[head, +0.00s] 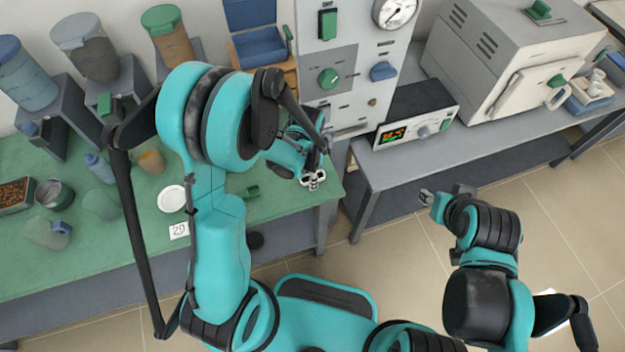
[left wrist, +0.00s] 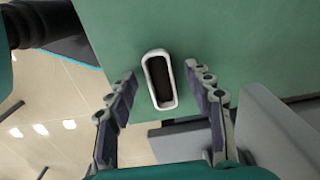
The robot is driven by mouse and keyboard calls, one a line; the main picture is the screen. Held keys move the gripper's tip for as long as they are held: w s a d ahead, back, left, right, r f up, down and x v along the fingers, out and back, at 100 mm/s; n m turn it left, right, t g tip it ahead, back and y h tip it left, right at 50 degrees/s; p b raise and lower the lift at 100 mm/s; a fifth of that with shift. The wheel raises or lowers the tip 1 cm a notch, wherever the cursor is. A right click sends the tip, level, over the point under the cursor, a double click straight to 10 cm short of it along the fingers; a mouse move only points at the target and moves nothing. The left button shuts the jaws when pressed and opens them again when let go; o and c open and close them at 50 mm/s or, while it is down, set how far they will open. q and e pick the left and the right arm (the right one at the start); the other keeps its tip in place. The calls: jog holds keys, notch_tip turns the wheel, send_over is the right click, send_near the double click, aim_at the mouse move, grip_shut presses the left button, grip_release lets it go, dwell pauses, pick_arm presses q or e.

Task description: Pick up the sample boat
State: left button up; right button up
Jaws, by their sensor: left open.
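The sample boat (left wrist: 164,104) is a small oblong white dish with a dark inside. In the left wrist view it lies near the edge of the green bench top. My left gripper (head: 312,179) is over the right end of the green bench in the head view. In the left wrist view its two fingers are open, one on each side of the boat, with gaps on both sides. In the head view the boat is hard to tell from the pale fingertips. My right gripper (head: 434,197) is over the floor, away from the bench; its jaw opening is too small to judge.
The green bench (head: 85,265) holds a white dish (head: 171,198), a metal cup (head: 54,194) and several jars on the left. A control cabinet (head: 340,60) stands behind my left gripper. A muffle furnace (head: 500,60) and controller (head: 415,118) stand on the grey table at right.

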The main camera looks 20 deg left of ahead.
pick_arm(q)
jog(key=shift+f, duration=0.15)
grip_shut()
